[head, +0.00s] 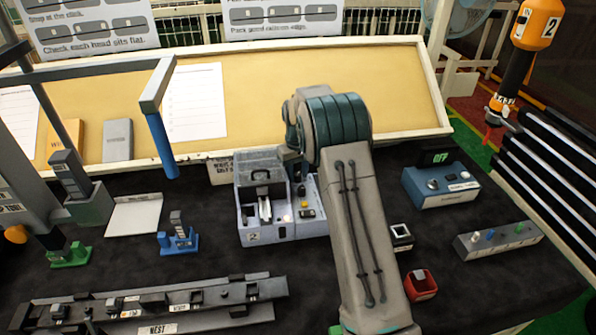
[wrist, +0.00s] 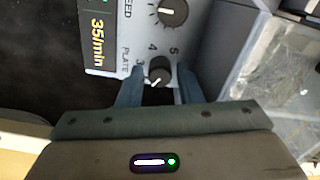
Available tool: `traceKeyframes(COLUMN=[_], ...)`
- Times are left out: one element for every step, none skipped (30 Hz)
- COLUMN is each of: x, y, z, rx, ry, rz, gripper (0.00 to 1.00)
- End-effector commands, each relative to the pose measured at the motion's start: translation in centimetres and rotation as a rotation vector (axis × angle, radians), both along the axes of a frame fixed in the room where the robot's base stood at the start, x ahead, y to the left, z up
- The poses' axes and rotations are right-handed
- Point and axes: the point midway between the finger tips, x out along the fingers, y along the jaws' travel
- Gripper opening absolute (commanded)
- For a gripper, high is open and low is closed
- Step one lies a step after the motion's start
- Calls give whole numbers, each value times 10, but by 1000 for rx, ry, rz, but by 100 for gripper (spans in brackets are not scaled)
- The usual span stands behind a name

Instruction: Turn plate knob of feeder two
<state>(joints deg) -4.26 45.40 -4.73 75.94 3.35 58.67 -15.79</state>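Feeder two (head: 283,233), a grey box marked 2 with a clear-lidded bin, stands mid-table in the head view. My arm hides part of its right side. In the wrist view its grey panel (wrist: 108,62) fills the top, with a "35/min" display. The black plate knob (wrist: 160,72) sits by the word PLATE and the numbers 3, 4 and 5. Its white mark points to the lower left of the picture. My gripper (wrist: 159,79) is open, one finger on each side of the knob, with gaps showing. Whether it touches the panel I cannot tell.
The speed knob (wrist: 173,12) is just above the plate knob in the wrist view. The clear bin (wrist: 277,75) stands close on the right. In the head view, a blue box (head: 440,190) and a grey button box (head: 497,240) stand to the right.

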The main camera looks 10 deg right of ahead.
Motion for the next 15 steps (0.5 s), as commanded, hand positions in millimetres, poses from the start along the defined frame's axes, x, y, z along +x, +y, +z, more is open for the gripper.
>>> traceKeyframes(x=[0,0,0,0,0,0,0,0,0,0,0,0,0,0,0], y=[0,0,0,0,0,0,0,0,0,0,0,0,0,0,0], z=[0,0,0,0,0,0,0,0,0,0,0,0,0,0,0], rx=[0,0,0,0,0,0,0,0,0,0,0,0,0,0,1], ry=[0,0,0,0,0,0,0,0,0,0,0,0,0,0,0], rz=[0,0,0,0,0,0,0,0,0,0,0,1,2,4,9], gripper=[32,32,32,32,30,18,10,2,0,0,0,0,0,0,0])
